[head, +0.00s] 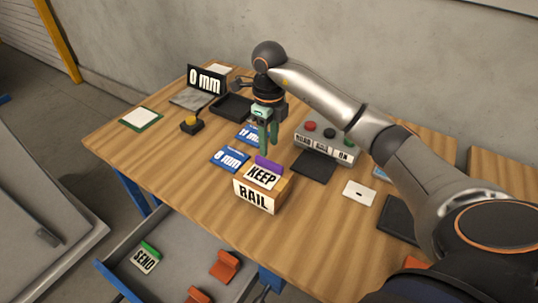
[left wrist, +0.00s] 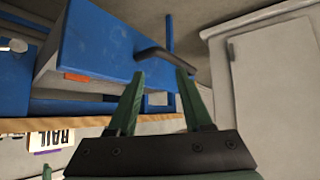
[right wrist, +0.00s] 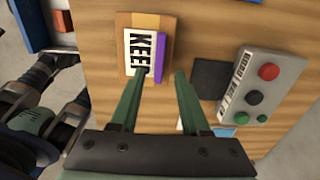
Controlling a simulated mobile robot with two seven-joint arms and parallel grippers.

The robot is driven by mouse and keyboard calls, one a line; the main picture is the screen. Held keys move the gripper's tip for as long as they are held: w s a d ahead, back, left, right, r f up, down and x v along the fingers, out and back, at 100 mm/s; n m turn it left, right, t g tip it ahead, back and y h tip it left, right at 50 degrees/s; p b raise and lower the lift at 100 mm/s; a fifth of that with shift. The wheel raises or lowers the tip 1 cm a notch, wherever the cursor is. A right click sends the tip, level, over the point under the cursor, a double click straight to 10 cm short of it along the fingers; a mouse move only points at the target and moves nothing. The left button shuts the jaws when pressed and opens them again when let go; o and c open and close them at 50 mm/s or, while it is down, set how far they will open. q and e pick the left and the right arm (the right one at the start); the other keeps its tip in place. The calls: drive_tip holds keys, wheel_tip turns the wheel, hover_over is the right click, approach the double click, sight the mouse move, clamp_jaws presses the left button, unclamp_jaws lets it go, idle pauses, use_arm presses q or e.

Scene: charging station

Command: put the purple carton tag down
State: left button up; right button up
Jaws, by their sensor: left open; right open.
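The purple tag (head: 268,164) with its white KEEP plate (head: 262,176) lies on top of the carton (head: 262,194), whose front reads RAIL. In the right wrist view the purple tag (right wrist: 160,58) lies flat on the carton's top (right wrist: 151,21). My right gripper (head: 269,150) points down just behind the tag, open and empty. In the right wrist view its fingers (right wrist: 164,75) are apart, and the left fingertip overlaps the tag's lower end; I cannot tell whether they touch. My left gripper (left wrist: 155,75) is open and empty, in front of a blue drawer front with a dark handle (left wrist: 165,58).
The open drawer (head: 185,262) below holds a green SEND tag (head: 147,256) and orange tags (head: 224,265). The table's front left is clear.

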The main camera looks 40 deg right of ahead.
sight(269, 161)
wheel_tip(269, 161, up, 6)
drive_tip(key=shift+f, duration=0.1)
idle(0.6)
